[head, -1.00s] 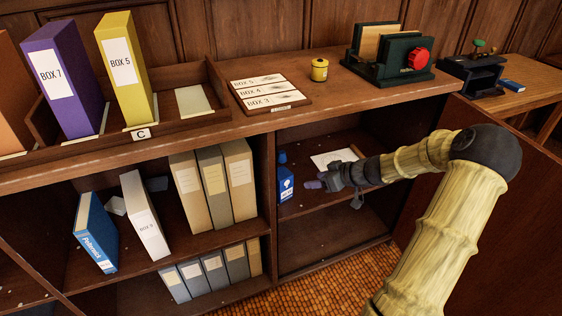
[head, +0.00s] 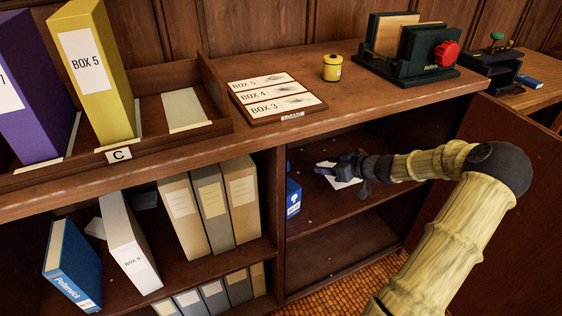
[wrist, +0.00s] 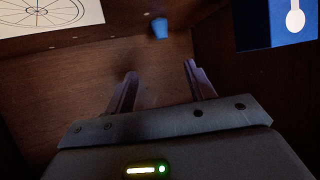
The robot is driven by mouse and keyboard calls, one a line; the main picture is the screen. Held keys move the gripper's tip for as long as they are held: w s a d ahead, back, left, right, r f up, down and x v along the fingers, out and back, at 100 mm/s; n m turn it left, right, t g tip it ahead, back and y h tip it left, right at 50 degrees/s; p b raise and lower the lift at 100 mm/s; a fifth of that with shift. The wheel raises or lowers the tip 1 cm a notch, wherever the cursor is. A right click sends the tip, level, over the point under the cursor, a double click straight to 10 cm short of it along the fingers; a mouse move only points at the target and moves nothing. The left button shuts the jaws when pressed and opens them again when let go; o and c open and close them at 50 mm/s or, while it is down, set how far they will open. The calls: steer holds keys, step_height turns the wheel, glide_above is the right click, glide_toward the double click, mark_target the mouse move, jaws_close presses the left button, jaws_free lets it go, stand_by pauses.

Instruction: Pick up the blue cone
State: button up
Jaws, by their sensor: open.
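A small blue thing, which looks like the blue cone (wrist: 160,27), stands on the shelf floor in the wrist view. It is beyond my fingertips and roughly in line with the gap between them. It is small and dim, so its full shape is hard to tell. My gripper (wrist: 160,70) is open, with nothing between its fingers. In the head view my gripper (head: 323,169) is inside the right-hand cupboard's upper compartment, pointing left. I cannot make out the cone clearly in the head view.
A blue box with a white mark (head: 293,197) stands at the compartment's left; it also shows at the wrist view's upper right (wrist: 277,25). A white sheet (head: 345,182) lies by my gripper. The shelf edge and the cupboard top (head: 390,98) bound the opening.

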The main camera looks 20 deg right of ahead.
steer(key=shift+w, duration=0.15)
steer(key=shift+w, duration=0.1)
steer(key=b, duration=0.3)
glide_toward(289, 171)
steer(key=w+r, duration=0.1)
steer(key=w+a+r, duration=0.1)
steer(key=w, duration=0.1)
steer(key=shift+w+a+r, duration=0.1)
steer(key=shift+w+r, duration=0.1)
steer(key=shift+r, duration=0.15)
steer(key=shift+w+a, duration=0.1)
steer(key=shift+w, duration=0.1)
steer(key=x, duration=0.5)
steer(key=shift+w+a+r+b, duration=0.15)
steer(key=shift+a+b, duration=0.1)
steer(key=shift+b, duration=0.15)
steer(key=shift+c, duration=0.4)
